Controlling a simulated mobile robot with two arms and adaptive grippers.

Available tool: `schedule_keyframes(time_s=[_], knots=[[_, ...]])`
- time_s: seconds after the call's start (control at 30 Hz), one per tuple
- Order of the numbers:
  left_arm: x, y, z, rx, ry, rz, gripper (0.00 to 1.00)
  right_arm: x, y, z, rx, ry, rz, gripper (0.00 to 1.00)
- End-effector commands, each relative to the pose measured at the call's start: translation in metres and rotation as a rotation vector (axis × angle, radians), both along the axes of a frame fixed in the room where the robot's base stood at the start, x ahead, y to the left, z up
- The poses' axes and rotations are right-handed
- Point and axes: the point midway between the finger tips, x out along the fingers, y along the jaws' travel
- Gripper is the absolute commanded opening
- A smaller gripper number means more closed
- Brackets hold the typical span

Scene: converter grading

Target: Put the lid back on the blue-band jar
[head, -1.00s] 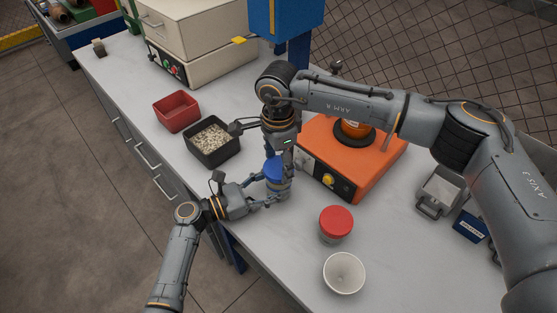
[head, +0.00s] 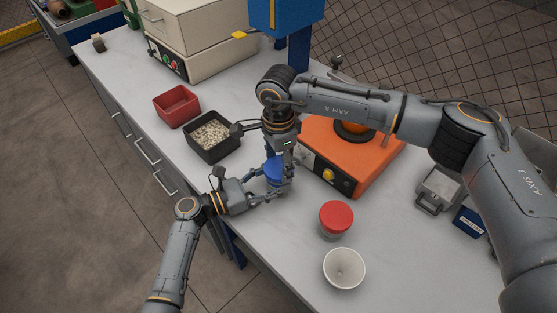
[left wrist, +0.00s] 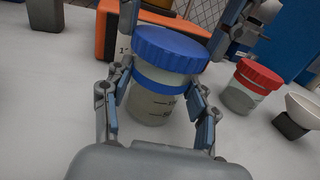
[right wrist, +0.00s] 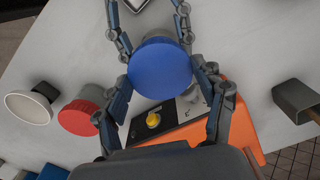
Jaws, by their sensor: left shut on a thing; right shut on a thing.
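The blue-band jar (left wrist: 152,103) is a clear jar with dark marks and a blue band below its neck; it stands upright. My left gripper (left wrist: 160,100) is shut on the jar's body from the side, low over the bench in the head view (head: 266,190). The ribbed blue lid (left wrist: 171,48) is level at the jar's mouth, with a thin pale strip between it and the band. I cannot tell whether it is threaded on. My right gripper (right wrist: 158,66) is shut on the lid from above. In the head view, my grippers partly hide the jar and the lid (head: 274,170).
A red-lidded jar (head: 336,219) and a white cup (head: 344,268) stand in front. An orange machine (head: 350,165) is close to the right. A black bin of pale pellets (head: 212,136) and a red bin (head: 177,106) are behind left.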

Motion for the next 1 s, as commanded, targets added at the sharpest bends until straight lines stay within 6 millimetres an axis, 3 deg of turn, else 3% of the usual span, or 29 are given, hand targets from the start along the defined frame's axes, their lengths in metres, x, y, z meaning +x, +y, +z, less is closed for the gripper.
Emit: schedule_keyframes(time_s=[0.57,1.0], knots=[[0.0,0.0,-0.0001,0.0,0.0,0.0,0.0,0.0,0.0,-0.0084,-0.001,0.0,-0.057,0.56],[0.0,0.0001,-0.0006,0.001,0.0,0.0,0.0,0.0004,0.0004,-0.0085,-0.001,0.001,-0.876,0.56]])
